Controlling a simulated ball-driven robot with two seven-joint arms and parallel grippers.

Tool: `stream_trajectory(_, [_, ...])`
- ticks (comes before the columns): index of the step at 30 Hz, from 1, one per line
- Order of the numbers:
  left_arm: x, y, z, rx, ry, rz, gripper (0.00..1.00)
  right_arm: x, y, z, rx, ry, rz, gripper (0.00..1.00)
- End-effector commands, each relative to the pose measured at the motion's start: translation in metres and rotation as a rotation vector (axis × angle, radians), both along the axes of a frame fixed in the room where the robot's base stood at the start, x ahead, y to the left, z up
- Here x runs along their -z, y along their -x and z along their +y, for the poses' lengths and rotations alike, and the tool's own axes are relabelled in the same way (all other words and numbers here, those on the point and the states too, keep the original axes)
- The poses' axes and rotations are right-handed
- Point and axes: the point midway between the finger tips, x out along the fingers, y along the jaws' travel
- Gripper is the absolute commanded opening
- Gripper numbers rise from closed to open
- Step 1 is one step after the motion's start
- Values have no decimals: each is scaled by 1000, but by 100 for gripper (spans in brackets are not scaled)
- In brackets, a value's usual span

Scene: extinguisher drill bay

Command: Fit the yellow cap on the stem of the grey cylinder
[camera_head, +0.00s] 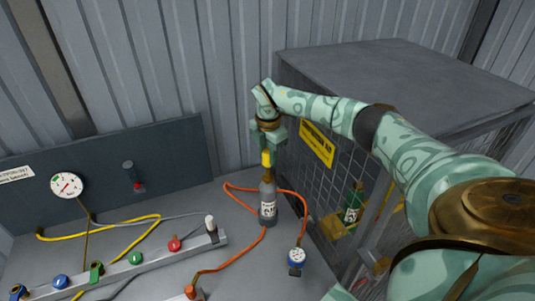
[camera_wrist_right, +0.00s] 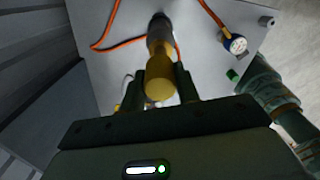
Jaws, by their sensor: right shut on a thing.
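The grey cylinder (camera_head: 268,202) stands upright on the grey bench, with a white label on its front. My right gripper (camera_head: 267,151) is shut on the yellow cap (camera_head: 266,159), directly above the cylinder's top. In the right wrist view the cap (camera_wrist_right: 159,86) sits between the two dark fingers (camera_wrist_right: 161,92), in line with the cylinder (camera_wrist_right: 160,30) beyond it. My left gripper is not in view.
An orange hose (camera_head: 234,254) loops around the cylinder to a blue gauge (camera_head: 296,256) on its right. A manifold bar (camera_head: 150,261) with coloured knobs lies to the left. A mesh cage (camera_head: 400,70) with a yellow sign stands close on the right, beside my right arm.

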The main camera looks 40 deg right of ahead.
Motion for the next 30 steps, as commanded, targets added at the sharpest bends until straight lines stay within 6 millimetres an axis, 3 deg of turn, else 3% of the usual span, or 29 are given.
stream_trajectory(1, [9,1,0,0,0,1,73,9,0,0,0,0,1,8])
stream_trajectory(6, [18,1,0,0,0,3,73,18,0,0,-1,0,0,8])
stream_trajectory(30, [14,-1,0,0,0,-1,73,21,0,1,-2,1,0,8])
